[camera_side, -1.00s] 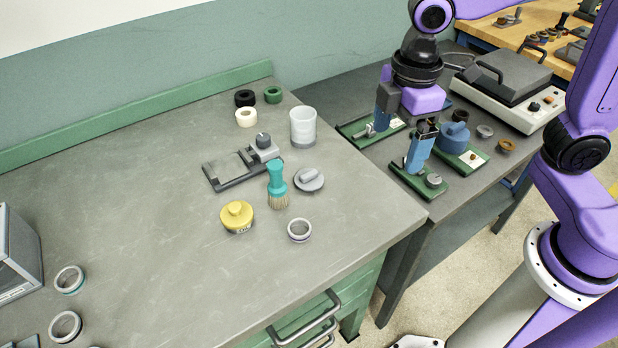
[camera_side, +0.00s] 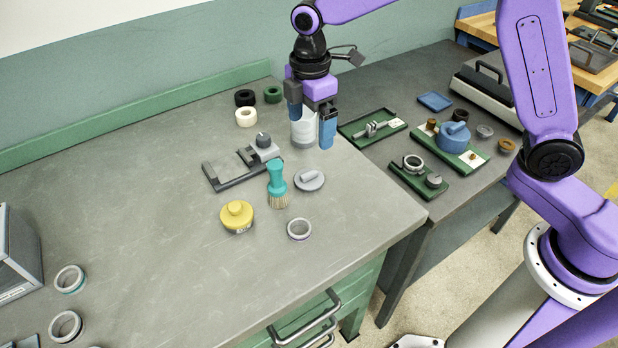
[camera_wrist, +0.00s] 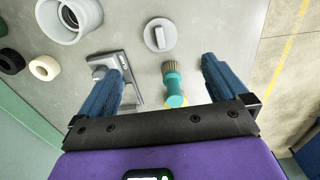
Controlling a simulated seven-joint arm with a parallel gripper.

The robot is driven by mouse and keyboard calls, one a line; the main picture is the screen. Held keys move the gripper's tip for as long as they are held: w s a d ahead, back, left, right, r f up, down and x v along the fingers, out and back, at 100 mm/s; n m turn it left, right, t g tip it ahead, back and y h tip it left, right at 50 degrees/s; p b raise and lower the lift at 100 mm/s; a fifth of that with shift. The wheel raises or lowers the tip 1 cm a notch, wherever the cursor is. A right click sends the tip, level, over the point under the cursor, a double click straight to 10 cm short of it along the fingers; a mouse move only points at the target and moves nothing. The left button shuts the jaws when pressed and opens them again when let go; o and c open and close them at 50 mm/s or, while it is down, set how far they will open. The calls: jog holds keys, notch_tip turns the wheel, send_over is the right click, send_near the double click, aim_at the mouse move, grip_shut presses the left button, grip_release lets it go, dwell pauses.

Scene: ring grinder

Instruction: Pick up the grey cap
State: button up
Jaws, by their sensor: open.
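The grey cap (camera_side: 310,180) is a round disc with a raised bar handle. It lies handle up on the grey workbench, right of the teal-handled brush. It also shows in the wrist view as a grey cap (camera_wrist: 160,35) at the top centre, beyond the fingertips. My gripper (camera_side: 311,133) is open with blue fingers and nothing between them. It hangs above the bench, in front of the white cup and further back than the cap. The wrist view shows the gripper (camera_wrist: 160,63) with its fingers wide apart. Nothing hides the cap.
The white cup (camera_side: 304,131) is partly hidden by my fingers. The teal brush (camera_side: 277,184) stands close left of the cap. A yellow-lidded pot (camera_side: 237,216), a grey ring (camera_side: 299,229) and a grey bracket fixture (camera_side: 240,172) are nearby. Green fixtures (camera_side: 404,180) occupy the dark table.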

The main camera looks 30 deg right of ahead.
aim_at(309, 173)
notch_tip(309, 173, down, 14)
jog(key=shift+a+r, duration=0.15)
jog(key=c, duration=1.1)
